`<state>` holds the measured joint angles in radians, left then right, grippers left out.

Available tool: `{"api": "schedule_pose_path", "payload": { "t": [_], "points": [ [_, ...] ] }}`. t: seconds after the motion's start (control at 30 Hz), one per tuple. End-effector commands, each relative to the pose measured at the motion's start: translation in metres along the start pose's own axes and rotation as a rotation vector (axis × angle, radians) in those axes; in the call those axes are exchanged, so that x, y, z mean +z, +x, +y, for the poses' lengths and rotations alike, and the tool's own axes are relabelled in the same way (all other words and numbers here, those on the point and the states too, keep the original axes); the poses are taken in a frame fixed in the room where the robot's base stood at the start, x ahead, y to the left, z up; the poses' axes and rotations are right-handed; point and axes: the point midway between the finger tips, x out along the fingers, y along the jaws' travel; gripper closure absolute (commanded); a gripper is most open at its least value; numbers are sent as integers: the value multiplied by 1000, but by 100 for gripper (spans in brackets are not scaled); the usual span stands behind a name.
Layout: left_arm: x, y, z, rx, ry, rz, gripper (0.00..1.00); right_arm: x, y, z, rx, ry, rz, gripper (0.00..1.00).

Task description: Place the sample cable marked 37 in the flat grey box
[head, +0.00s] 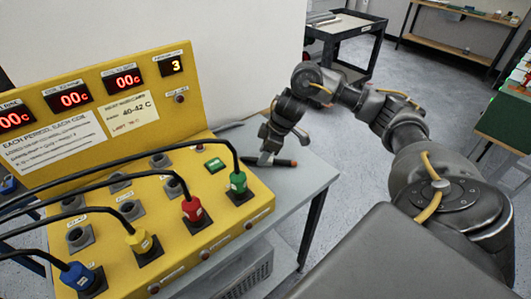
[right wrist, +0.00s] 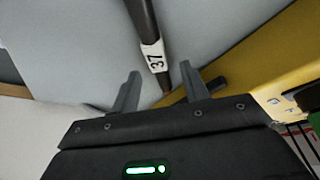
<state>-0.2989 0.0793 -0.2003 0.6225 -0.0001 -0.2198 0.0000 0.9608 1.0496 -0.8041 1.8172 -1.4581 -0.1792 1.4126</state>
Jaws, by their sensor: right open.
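The sample cable, a short dark rod with an orange-red end (head: 286,162), lies on the grey table right of the yellow panel. Its white label reads 37 in the right wrist view (right wrist: 153,57). My right gripper (head: 266,157) is open, low over the table at the cable. In the right wrist view its two fingers (right wrist: 158,70) stand apart on either side of the cable's labelled part. I cannot tell whether they touch it. I cannot identify the flat grey box with certainty. My left gripper is not in view.
The yellow panel (head: 95,160) carries blue, yellow, red and green plugs (head: 238,183) with black cables arching left. A grey crate (head: 245,277) sits below the table (head: 305,180). A dark cart (head: 345,28) stands behind. Bare tabletop shows around the cable.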

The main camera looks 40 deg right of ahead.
Motion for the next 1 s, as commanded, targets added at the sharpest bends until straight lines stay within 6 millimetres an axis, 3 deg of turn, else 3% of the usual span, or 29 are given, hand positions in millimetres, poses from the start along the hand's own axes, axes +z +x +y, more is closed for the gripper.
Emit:
{"api": "schedule_pose_path", "payload": {
  "t": [0.13, 0.4, 0.77, 1.0],
  "points": [
    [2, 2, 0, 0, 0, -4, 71, 1, 17, 0, -1, 1, -1, 55],
    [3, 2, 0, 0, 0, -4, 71, 0, 19, 1, 1, 0, 0, 55],
    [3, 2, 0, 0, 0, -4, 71, 0, 19, 1, 1, 0, 0, 100],
    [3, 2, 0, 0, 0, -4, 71, 0, 18, 1, 2, 0, 1, 100]
  ]
}}
